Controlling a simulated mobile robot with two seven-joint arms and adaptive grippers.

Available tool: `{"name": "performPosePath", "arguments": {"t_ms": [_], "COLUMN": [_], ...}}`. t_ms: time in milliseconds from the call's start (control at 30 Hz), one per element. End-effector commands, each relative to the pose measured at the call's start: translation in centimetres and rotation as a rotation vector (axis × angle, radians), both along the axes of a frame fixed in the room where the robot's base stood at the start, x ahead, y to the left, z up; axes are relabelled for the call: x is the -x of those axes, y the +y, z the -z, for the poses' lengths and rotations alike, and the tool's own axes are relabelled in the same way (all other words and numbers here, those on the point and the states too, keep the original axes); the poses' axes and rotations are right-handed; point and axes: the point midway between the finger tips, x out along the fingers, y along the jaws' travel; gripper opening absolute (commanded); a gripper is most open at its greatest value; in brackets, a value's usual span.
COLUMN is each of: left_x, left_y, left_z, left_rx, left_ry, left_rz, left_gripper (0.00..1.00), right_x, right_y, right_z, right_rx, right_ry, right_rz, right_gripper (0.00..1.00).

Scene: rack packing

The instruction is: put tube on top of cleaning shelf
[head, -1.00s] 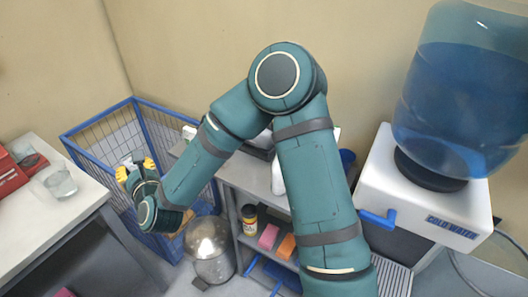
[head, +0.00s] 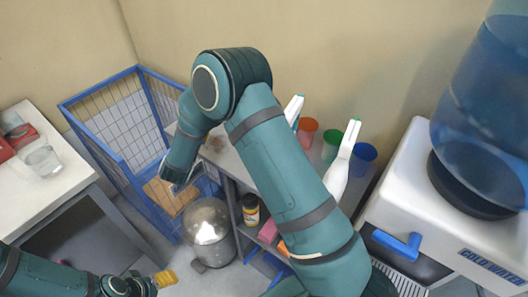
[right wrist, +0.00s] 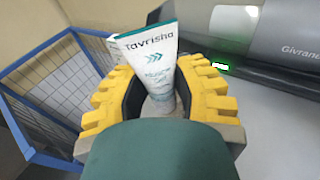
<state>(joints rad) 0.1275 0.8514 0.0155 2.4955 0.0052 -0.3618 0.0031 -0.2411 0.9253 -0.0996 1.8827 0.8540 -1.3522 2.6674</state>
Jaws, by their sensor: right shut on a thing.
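A white tube with teal markings (right wrist: 153,62) stands between the yellow fingers of my right gripper (right wrist: 160,98) in the right wrist view, and the gripper is shut on it. In the head view the right gripper's fingers and the tube are hidden behind my wrist, near the blue wire basket. The grey cleaning shelf (head: 230,164) stands in the middle, partly covered by my right arm. My left gripper (head: 165,279) shows at the lower left, away from the shelf; its finger gap is unclear.
On the shelf top stand white spray bottles (head: 343,166) and red, green and blue cups (head: 363,158). The blue wire basket (head: 105,105) is left of the shelf. A metal bin (head: 208,228) stands in front, and the water cooler (head: 430,165) at right.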

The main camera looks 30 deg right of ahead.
Motion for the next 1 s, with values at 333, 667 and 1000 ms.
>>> {"name": "performPosePath", "arguments": {"t_ms": [333,667,1000], "left_x": [0.3,0.4,0.2], "left_y": [-0.1,-0.1,-0.1], "left_z": [3.8,4.7,5.3], "left_rx": [0.001,0.002,0.001], "left_ry": [0.006,0.007,0.003], "left_rz": [0.009,0.012,0.011], "left_gripper": [0.66,0.66,0.66], "right_x": [-3.3,-4.1,-4.1], "right_y": [-3.0,-2.7,-2.7], "right_z": [-1.6,-2.5,2.2], "right_rx": [-0.003,0.001,-0.002], "right_ry": [-0.01,0.003,0.0], "right_rz": [0.35,0.423,0.423], "right_gripper": [0.04,0.04,0.04]}}
